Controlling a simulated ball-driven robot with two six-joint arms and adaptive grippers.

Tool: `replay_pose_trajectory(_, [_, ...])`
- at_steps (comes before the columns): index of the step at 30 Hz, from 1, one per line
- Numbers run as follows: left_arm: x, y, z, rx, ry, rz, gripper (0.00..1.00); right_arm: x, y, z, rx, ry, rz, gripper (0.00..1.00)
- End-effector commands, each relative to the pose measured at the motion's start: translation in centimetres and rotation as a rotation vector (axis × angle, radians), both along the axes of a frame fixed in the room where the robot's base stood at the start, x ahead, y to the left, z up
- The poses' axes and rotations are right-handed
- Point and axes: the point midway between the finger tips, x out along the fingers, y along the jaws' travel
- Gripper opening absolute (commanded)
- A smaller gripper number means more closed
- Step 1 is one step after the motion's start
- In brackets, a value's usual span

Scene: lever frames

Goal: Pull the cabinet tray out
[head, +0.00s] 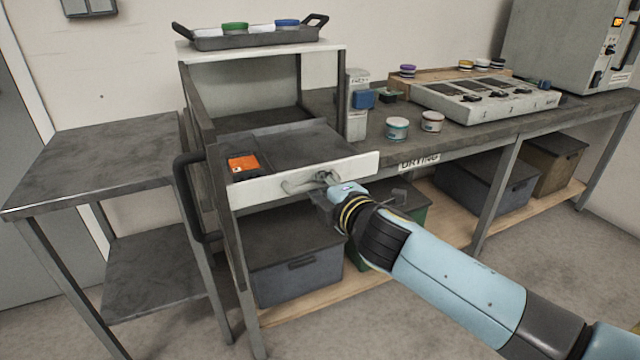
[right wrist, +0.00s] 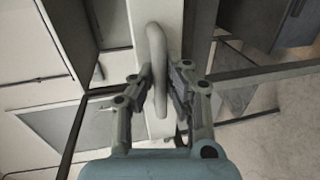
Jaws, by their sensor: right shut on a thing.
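The cabinet tray (head: 300,150) is a dark pull-out tray with a white front, standing out from the open cabinet on the bench. An orange and black item (head: 243,163) lies in it at the left. My right gripper (head: 325,180) is at the grey handle (head: 300,184) on the white front. In the right wrist view its two fingers (right wrist: 162,90) are closed around the handle bar (right wrist: 157,50), one on each side. The fingertips are partly hidden in the head view. My left gripper is not in view.
A black tray with handles (head: 255,40) stands on the cabinet top. A side table (head: 100,160) is at the left. Two jars (head: 397,128) and a panel with slots (head: 490,105) are on the bench to the right. Bins (head: 295,265) sit on the shelf below.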

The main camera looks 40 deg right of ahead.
Motion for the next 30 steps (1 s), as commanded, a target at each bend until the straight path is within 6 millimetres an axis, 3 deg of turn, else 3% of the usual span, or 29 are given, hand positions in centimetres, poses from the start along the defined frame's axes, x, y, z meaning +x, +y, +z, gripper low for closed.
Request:
replay_pose_trajectory(7, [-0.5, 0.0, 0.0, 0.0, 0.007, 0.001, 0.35, 0.0, 0.0, 0.0, 0.0, 0.001, 0.0, 0.0])
replay_pose_trajectory(8, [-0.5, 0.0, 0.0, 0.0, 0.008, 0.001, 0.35, 0.0, 0.0, 0.0, 0.0, 0.001, 0.0, 0.12])
replay_pose_trajectory(9, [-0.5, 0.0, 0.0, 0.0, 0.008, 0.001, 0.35, 0.0, 0.0, 0.0, 0.0, 0.001, 0.0, 0.18])
replay_pose_trajectory(14, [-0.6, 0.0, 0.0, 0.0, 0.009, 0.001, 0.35, 0.0, 0.0, 0.0, 0.0, 0.001, 0.0, 0.36])
replay_pose_trajectory(23, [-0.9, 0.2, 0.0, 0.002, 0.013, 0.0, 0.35, -0.3, 0.1, 0.0, 0.0, 0.0, 0.0, 0.36])
replay_pose_trajectory(30, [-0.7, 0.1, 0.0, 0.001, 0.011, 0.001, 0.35, -4.3, 1.0, 0.7, 0.0, 0.004, 0.0, 0.36])
